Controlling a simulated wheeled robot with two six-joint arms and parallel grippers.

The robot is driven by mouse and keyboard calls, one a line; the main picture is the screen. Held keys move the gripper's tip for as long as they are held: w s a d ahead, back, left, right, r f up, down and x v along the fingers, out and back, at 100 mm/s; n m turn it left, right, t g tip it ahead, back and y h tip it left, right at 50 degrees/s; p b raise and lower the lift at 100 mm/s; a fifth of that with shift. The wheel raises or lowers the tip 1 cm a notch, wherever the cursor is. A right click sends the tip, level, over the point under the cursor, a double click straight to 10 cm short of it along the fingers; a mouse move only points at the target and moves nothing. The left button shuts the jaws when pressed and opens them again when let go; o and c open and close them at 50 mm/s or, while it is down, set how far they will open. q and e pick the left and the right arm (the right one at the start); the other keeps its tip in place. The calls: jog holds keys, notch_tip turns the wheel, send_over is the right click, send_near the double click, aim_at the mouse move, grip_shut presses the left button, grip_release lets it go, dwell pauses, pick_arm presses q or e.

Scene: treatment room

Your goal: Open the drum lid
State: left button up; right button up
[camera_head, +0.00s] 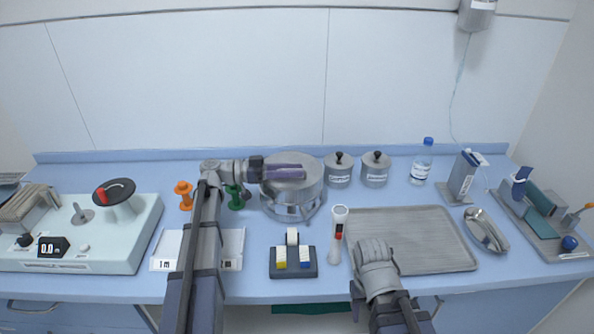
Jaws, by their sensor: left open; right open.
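The drum (313,198) is a round silver metal container at the back middle of the counter, with a metal frame or clasp low on its front. Its flat lid (313,168) appears to lie level on top. My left gripper (290,168) reaches in from the left, over the lid. It is open, and its fingers hide part of the lid; I cannot tell whether they touch it. My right gripper (372,246) is open, low over the left part of the metal tray, away from the drum. Its fingertips are hard to make out.
Two lidded jars (339,176) stand right of the drum. A white torch-like device (338,225) and a dark block holder (292,270) stand in front. The tray (430,235) lies at right. Green and orange knobs (184,195) and a white machine (120,245) are left.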

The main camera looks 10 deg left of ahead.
pick_arm(q)
jog(key=shift+w+d, duration=0.2)
jog(key=shift+d, duration=0.45)
jog(key=shift+c, duration=0.3)
grip_shut()
dwell(0.7)
